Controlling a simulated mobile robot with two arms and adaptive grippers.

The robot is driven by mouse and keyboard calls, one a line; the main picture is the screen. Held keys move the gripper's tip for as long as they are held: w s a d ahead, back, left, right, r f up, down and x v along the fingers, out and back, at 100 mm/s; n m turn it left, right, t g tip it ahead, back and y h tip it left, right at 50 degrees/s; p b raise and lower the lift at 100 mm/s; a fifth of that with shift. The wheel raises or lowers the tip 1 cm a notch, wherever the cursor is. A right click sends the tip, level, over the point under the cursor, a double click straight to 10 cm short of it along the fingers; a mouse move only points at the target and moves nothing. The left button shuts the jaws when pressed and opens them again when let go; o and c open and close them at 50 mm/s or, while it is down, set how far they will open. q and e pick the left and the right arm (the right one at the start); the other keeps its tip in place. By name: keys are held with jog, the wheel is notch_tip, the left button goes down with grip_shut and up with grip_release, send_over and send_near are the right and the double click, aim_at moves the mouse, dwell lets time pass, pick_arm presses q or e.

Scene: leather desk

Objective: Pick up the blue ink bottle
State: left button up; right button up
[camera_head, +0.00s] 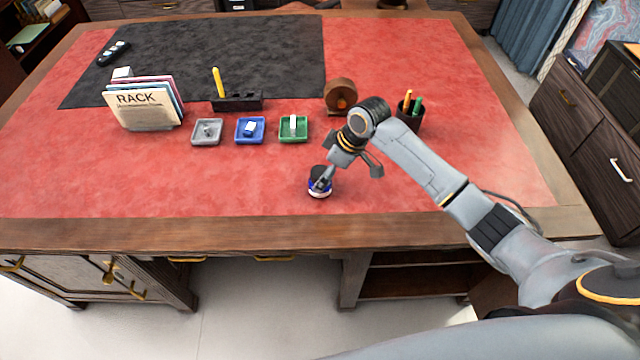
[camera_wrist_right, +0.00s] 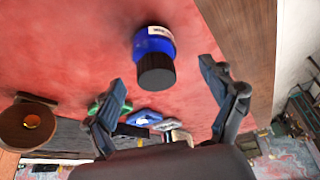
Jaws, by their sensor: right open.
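The blue ink bottle (camera_head: 320,193) stands upright on the red leather near the desk's front edge. In the right wrist view the bottle (camera_wrist_right: 155,45) shows a blue body, a white label and a black cap. My right gripper (camera_head: 347,176) is open beside and above the bottle, and one finger partly hides it in the head view. In the right wrist view the open fingers (camera_wrist_right: 161,74) lie to either side of the bottle's line, with the bottle just beyond their tips. Nothing is between the fingers. My left gripper is not in view.
Behind stand a grey tray (camera_head: 207,140), a blue tray (camera_head: 240,137), a green tray (camera_head: 284,137), a rack with papers (camera_head: 147,127), a black pen holder (camera_head: 245,104), a round wooden item (camera_head: 331,88) and a pen cup (camera_head: 408,123). The leather left of the bottle is clear.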

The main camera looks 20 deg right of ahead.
jog(key=x, duration=0.3)
jog(key=p+x, duration=0.1)
jog(key=x, duration=0.1)
jog(key=shift+w+d, duration=0.2)
jog(key=shift+w, duration=0.1)
jog(key=c, duration=1.5)
